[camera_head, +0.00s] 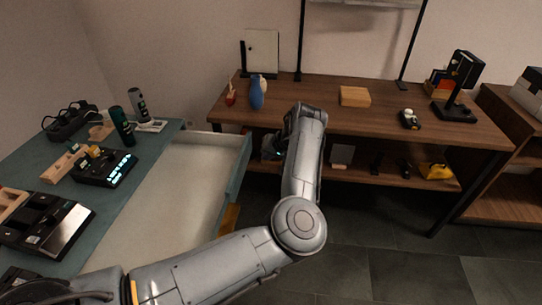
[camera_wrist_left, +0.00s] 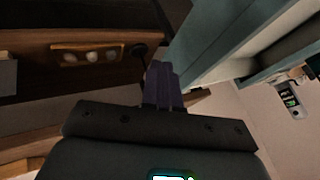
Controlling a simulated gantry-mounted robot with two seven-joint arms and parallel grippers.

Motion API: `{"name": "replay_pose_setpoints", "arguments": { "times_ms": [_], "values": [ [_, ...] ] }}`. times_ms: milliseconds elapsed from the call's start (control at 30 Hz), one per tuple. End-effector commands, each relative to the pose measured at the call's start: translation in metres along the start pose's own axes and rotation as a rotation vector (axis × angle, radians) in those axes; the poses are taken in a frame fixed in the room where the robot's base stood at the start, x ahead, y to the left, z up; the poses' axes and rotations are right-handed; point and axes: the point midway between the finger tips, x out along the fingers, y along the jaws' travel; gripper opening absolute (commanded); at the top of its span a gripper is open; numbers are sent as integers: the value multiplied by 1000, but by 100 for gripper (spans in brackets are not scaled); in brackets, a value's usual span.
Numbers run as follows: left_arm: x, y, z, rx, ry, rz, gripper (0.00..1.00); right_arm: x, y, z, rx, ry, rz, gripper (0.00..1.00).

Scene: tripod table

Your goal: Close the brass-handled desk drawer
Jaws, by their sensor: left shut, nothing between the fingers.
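The desk drawer (camera_head: 190,185) is pulled out from the teal desk (camera_head: 65,145), with its pale, empty-looking inside showing. Its teal front panel (camera_head: 238,168) faces right, and a brass-coloured piece (camera_head: 230,217), likely the handle, shows low on it. My left arm reaches past the front, and my left gripper (camera_head: 270,150) is just right of the panel's far end. In the left wrist view the fingers (camera_wrist_left: 163,85) are together and empty. Teal panel (camera_wrist_left: 225,40) stands right beside them; I cannot tell whether they touch. My right gripper is not in view.
A wooden shelf table (camera_head: 385,122) stands behind, holding a blue vase (camera_head: 257,92), a wooden block (camera_head: 354,96) and a black stand (camera_head: 458,88). Devices, including a lit one (camera_head: 104,166), sit on the desk. Floor at the right (camera_head: 400,270) is clear.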

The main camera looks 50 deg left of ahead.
Motion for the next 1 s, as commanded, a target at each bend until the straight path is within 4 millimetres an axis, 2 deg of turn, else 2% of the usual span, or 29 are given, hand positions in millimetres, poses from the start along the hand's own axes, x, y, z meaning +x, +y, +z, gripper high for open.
{"name": "replay_pose_setpoints", "arguments": {
  "times_ms": [33, 233, 300, 500, 1000],
  "values": [
    [15, 1, 2, -2, 0, -1, 0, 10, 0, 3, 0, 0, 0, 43],
    [49, 1, 1, -2, 1, -1, 0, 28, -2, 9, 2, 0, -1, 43],
    [52, -10, 1, -6, 2, -1, 0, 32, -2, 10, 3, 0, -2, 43],
    [59, -29, 0, -4, 1, -1, 0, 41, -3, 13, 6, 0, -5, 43],
    [61, -36, 0, -2, 2, 0, 0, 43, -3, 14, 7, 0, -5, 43]
  ]
}}
